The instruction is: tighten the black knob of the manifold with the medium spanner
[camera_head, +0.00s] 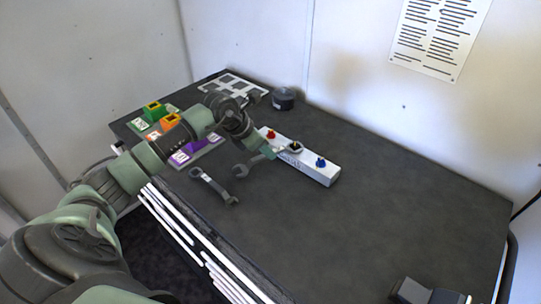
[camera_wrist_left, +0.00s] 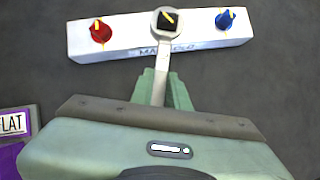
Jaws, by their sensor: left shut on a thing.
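The manifold (camera_head: 322,173) is a white bar on the dark table with a red, a black and a blue knob; it also shows in the left wrist view (camera_wrist_left: 110,45). The black knob (camera_wrist_left: 167,20) is in the middle. My left gripper (camera_head: 264,153) is shut on a grey spanner (camera_wrist_left: 159,75), just in front of the manifold. The spanner's ring end appears around the black knob in the left wrist view; how deep it sits, I cannot tell. Its open end (camera_head: 241,170) sticks out behind the fingers.
Another spanner (camera_head: 213,186) lies near the front edge. Green (camera_head: 155,111), orange (camera_head: 169,122) and purple (camera_head: 197,146) holders stand at the left. A white grid tray (camera_head: 232,86) and a dark round canister (camera_head: 284,98) are at the back. The table's right side is largely clear.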

